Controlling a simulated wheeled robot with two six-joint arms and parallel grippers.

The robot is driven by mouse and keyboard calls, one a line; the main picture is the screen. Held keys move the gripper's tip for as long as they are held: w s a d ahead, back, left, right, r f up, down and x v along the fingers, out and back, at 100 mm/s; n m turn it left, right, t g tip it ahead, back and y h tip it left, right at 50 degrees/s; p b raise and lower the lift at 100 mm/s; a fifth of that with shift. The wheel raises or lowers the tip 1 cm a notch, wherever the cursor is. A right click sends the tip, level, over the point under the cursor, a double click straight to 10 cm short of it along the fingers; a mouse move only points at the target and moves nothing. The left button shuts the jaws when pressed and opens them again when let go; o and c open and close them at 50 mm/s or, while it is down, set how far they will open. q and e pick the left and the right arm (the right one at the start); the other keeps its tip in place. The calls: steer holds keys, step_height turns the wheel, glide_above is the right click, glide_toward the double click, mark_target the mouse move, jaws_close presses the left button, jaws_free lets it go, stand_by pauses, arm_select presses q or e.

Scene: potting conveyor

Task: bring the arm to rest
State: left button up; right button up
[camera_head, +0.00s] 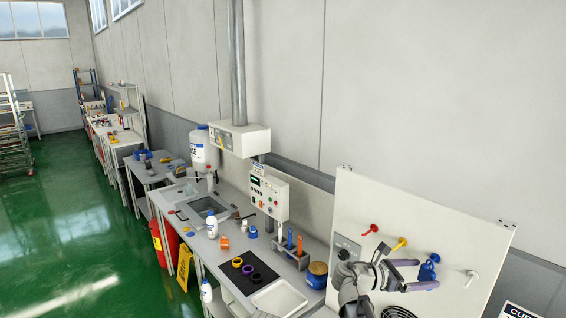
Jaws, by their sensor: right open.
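My right arm comes in at the lower right, and its gripper (428,274) is open with its two purple-grey fingers apart. The fingers point right, in front of a white upright panel (455,222). A red knob (371,229) and a yellow knob (401,243) are higher up to the left, clear of the gripper. My left gripper is out of view.
A bench left of the panel carries a black mat (262,281) with several rings, a white tray (279,299), a blue-lidded jar (317,275) and a tool rack (290,256). A yellow floor sign (184,267) and red bin (165,245) stand before it. Green floor (75,220) lies open at left.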

steer(key=shift+r, duration=0.15)
steer(key=shift+s, duration=0.15)
